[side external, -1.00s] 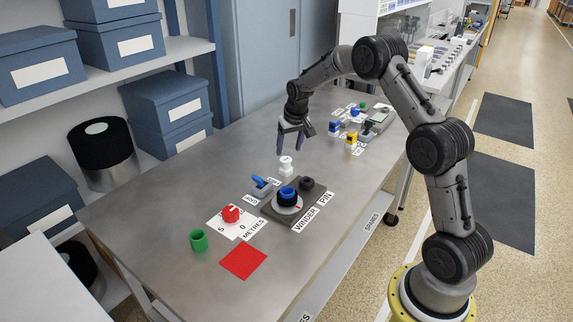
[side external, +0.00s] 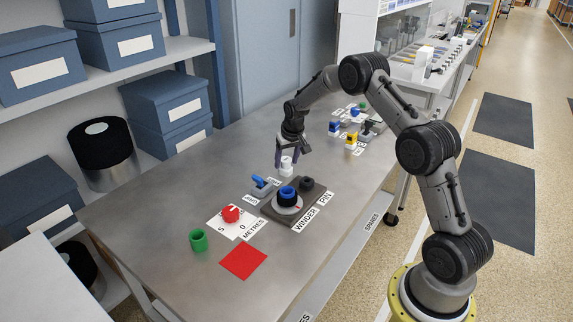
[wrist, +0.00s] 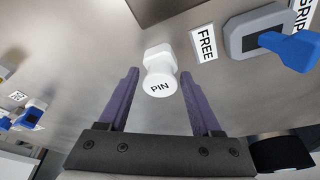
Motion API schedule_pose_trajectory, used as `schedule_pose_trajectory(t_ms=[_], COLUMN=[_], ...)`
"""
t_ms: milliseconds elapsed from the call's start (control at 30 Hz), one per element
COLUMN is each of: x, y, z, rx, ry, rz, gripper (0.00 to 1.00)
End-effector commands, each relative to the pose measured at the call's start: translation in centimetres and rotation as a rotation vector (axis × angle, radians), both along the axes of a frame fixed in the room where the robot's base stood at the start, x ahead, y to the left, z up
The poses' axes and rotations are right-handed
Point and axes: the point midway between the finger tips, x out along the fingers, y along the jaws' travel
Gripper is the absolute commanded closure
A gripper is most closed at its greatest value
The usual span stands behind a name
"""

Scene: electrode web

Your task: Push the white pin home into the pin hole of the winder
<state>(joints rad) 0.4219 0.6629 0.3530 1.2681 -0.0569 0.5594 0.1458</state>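The white pin (side external: 286,168), with "PIN" written on its head, stands on the table behind the winder. It also shows in the wrist view (wrist: 159,72). My gripper (side external: 287,160) is open, pointing down, with its fingers at either side of the pin. In the wrist view, the purple fingers (wrist: 159,76) leave a gap on both sides of the pin's head. The winder (side external: 270,211) is a dark grey block carrying a blue-topped spool (side external: 287,194). A dark round socket (side external: 306,183) stands on it near the PIN label; its inside is not clear.
A blue lever (side external: 260,181) sits left of the pin, by the FREE label (wrist: 204,43). A red knob (side external: 231,214), green cup (side external: 198,241) and red square (side external: 243,261) lie nearer. Blue and yellow blocks (side external: 351,144) stand behind to the right.

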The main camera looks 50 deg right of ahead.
Motion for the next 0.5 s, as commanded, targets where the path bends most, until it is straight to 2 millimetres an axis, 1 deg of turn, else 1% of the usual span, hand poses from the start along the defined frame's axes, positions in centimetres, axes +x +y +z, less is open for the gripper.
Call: schedule_pose_trajectory(t_ms=[33, 67, 100, 167, 200, 333, 500], x=[-0.01, -0.01, -0.01, -0.01, -0.01, -0.02, 0.00], y=[0.01, 0.01, 0.01, 0.01, 0.01, 0.01, 0.00], z=[0.01, 0.01, 0.01, 0.02, 0.02, 0.01, 0.05], rx=[0.000, 0.000, 0.000, 0.000, 0.000, 0.001, 0.000], ry=[0.000, 0.000, 0.000, 0.000, 0.000, 0.001, 0.000], rz=[0.000, 0.000, 0.000, 0.000, 0.000, 0.000, 0.000], gripper=[0.46, 0.51, 0.58, 0.69, 0.76, 1.00, 1.00])
